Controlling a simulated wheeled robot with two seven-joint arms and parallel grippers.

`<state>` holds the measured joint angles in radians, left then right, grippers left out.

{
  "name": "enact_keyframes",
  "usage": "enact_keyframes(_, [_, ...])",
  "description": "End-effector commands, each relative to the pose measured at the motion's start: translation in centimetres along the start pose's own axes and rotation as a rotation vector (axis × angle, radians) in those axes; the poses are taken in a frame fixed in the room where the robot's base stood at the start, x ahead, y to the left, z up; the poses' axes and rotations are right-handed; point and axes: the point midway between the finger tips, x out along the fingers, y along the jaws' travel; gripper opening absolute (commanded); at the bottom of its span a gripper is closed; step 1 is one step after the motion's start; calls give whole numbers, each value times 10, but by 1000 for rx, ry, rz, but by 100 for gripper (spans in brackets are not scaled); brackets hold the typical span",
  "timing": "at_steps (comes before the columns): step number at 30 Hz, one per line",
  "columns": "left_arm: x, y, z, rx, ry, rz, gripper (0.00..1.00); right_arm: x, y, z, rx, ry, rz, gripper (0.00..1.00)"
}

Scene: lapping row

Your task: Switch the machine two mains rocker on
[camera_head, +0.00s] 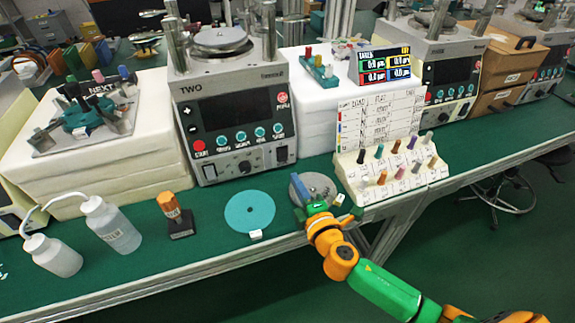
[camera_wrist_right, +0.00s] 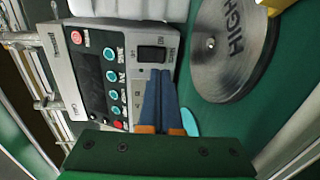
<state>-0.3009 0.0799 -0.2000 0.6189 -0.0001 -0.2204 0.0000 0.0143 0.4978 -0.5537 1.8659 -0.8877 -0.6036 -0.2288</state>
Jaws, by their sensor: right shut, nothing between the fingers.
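Machine two (camera_head: 232,100) is a grey lapping machine with a dark panel, standing on the green bench. Its mains rocker (camera_head: 282,154) is a black switch at the lower right of the front. It also shows in the right wrist view (camera_wrist_right: 152,54), just beyond the fingertips; I cannot tell which way it is set. My right gripper (camera_head: 298,183) is in front of the machine, right of centre, above the grey disc. In the wrist view its two blue fingers (camera_wrist_right: 159,75) are together and empty, apparently short of the rocker. My left gripper is not in view.
A teal disc (camera_head: 249,211) and a grey metal disc (camera_head: 316,189) lie on the bench before the machine. A white rack of coloured pegs (camera_head: 391,170) stands to the right. White bottles (camera_head: 110,222) and an orange-topped stamp (camera_head: 174,213) stand left.

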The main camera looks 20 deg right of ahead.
Motion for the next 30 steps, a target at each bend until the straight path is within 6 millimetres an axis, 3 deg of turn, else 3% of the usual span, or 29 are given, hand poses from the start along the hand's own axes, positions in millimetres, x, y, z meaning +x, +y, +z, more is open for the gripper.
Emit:
enact_keyframes(6, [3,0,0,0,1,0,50,44,0,0,0,-1,2,0])
enact_keyframes(10, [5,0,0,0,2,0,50,60,0,0,2,0,1,0])
enact_keyframes(23, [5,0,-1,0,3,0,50,68,0,0,1,1,0,0])
enact_keyframes(27, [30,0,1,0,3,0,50,73,-11,-1,3,1,35,0])
enact_keyframes(30, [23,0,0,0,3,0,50,72,-1,-1,2,2,40,0])
